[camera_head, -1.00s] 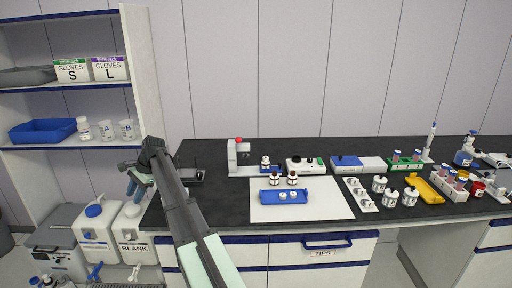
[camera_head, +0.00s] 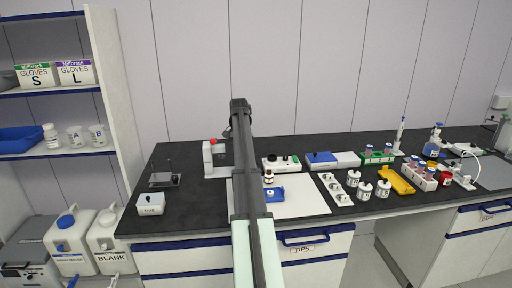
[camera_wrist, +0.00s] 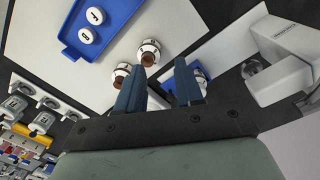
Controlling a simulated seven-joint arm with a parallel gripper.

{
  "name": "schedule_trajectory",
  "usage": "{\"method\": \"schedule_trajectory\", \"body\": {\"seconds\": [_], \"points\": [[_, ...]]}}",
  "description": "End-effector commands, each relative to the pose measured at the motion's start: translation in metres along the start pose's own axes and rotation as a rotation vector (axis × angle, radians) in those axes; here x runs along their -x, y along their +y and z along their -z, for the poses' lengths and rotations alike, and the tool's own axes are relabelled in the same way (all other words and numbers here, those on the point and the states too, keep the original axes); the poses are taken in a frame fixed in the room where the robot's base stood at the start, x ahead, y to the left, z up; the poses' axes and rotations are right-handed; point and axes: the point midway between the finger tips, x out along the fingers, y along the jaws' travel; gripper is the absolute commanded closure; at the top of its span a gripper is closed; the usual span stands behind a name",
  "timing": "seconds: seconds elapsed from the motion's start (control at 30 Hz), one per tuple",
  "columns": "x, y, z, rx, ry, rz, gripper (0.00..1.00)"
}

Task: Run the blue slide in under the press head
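The press (camera_head: 208,160), white with a red knob on top, stands on the dark bench just left of my arm in the head view. Its white body (camera_wrist: 285,65) is at the right in the wrist view. The blue slide (camera_wrist: 203,87) shows only partly in the wrist view, beside the right finger, with a pale round part on it. My arm hides it in the head view. My gripper (camera_wrist: 160,82) is open in the wrist view, its two blue-grey fingers apart with nothing seen held between them. In the head view the fingers are hidden by my arm.
Two brown bottles with white caps (camera_wrist: 149,51) stand close to the left finger. A blue tray (camera_wrist: 118,12) with white-capped vials lies on a white mat (camera_head: 305,200). A white-and-black device (camera_head: 282,164) stands right of my arm.

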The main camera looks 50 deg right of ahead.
Motion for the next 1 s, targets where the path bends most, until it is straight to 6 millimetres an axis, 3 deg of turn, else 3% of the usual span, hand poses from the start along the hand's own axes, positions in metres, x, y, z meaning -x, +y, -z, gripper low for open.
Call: {"method": "schedule_trajectory", "body": {"seconds": [0.03, 0.1, 0.23, 0.4, 0.77, 1.0], "points": [[-0.006, 0.017, 0.028, 0.036, 0.0, -0.025, 0.64], [-0.012, 0.031, 0.059, 0.129, 0.0, -0.044, 0.64], [-0.019, 0.024, 0.1, 0.32, 0.003, -0.02, 0.64], [-0.024, 0.009, 0.13, 0.492, 0.014, 0.02, 0.64], [-0.033, 0.004, 0.138, 0.56, 0.021, 0.035, 0.64], [-0.054, 0.004, 0.138, 0.558, 0.019, 0.034, 0.64]]}}
